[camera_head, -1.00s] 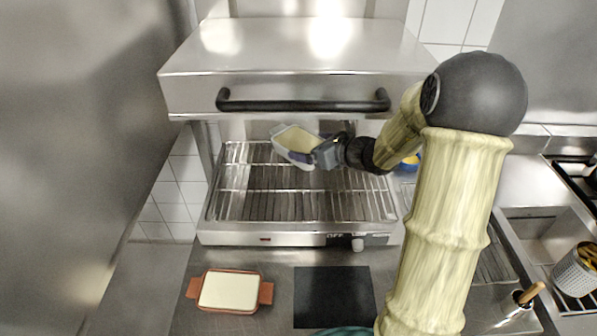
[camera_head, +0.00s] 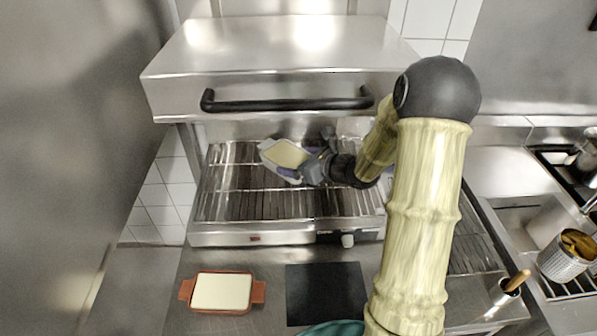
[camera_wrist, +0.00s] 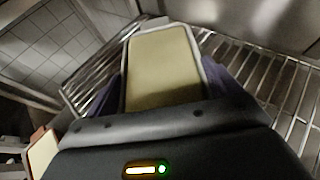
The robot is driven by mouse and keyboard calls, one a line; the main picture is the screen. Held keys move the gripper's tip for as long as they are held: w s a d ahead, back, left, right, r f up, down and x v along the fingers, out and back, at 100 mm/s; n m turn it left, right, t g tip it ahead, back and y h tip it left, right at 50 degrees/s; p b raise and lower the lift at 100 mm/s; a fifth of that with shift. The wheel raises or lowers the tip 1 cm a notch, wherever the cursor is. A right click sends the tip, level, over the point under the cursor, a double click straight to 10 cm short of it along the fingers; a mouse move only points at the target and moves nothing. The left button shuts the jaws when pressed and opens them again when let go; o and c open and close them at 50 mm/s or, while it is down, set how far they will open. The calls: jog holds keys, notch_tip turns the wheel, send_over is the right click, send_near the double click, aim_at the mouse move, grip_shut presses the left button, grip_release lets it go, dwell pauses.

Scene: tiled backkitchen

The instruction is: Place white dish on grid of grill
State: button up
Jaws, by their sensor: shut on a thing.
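The white dish (camera_head: 270,146) has a pale yellow filling and is over the back middle of the grill's wire grid (camera_head: 232,179). My gripper (camera_head: 297,164) is shut on the near right end of the dish. In the wrist view the dish (camera_wrist: 196,50) stretches away from between the two dark purple fingers (camera_wrist: 165,88), with the grid bars (camera_wrist: 268,82) around it. The dish looks close to the grid, but I cannot tell whether it touches. My gripper hides its near end.
The grill's hood with a black handle (camera_head: 290,103) hangs above the grid. An orange-brown dish (camera_head: 256,292) with a pale filling and a black mat (camera_head: 325,291) are on the counter in front. The grid's left and front parts are clear. A metal utensil holder (camera_head: 562,262) stands at the right.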

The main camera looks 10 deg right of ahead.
jog(key=shift+r, duration=0.1)
notch_tip(320, 180, down, 4)
jog(key=shift+w+a+r, duration=0.1)
jog(key=shift+r, duration=0.05)
jog(key=shift+f+p, duration=0.25)
jog(key=shift+p, duration=0.05)
jog(key=shift+d, duration=0.2)
jog(key=shift+a, duration=0.1)
jog(key=shift+f, duration=0.1)
jog(key=o, duration=1.1)
jog(key=shift+s+a, duration=0.1)
jog(key=shift+s, duration=0.1)
